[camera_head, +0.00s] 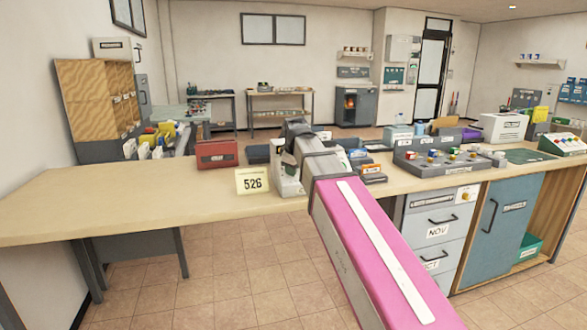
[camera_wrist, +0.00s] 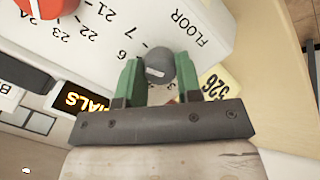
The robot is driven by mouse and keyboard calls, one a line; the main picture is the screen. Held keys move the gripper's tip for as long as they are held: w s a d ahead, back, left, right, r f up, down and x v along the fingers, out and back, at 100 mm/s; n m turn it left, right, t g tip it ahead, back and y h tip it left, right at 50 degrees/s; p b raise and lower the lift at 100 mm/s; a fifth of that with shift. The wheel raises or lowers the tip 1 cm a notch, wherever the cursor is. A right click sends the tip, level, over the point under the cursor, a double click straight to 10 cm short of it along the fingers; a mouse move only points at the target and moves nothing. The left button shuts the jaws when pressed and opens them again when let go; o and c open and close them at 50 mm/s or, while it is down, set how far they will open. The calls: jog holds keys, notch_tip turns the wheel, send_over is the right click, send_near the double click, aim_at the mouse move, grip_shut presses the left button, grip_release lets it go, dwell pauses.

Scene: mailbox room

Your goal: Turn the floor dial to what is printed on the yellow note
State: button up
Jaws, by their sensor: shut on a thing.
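The yellow note (camera_head: 253,181) stands on the counter and reads 526. Part of it shows in the wrist view (camera_wrist: 222,78), beside the dial panel. The white panel (camera_wrist: 110,48) carries the word FLOOR and the printed numbers 6 and 7 next to a dark grey dial (camera_wrist: 158,62). My gripper (camera_wrist: 157,80) has its green fingers on either side of this dial and is shut on it. A light mark shows on the dial, but I cannot tell which number it points to. In the head view my arm hides most of the dial's white housing (camera_head: 288,182).
A red knob (camera_wrist: 45,7) with numbers in the twenties is on the same panel. A lit sign (camera_wrist: 85,101) is nearby. A red box (camera_head: 216,154) stands left of the note, and a grey control panel (camera_head: 448,163) right of my arm. The counter's left end is clear.

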jog(key=n, duration=0.5)
jog(key=shift+s+t+h, duration=0.1)
jog(key=shift+t+h, duration=0.2)
jog(key=n, duration=0.4)
jog(key=shift+a+f+n+t, duration=0.1)
jog(key=shift+n+t, duration=0.3)
jog(key=o, duration=0.9)
jog(key=shift+o, duration=0.2)
jog(key=v, duration=1)
jog(key=shift+s+r, duration=0.3)
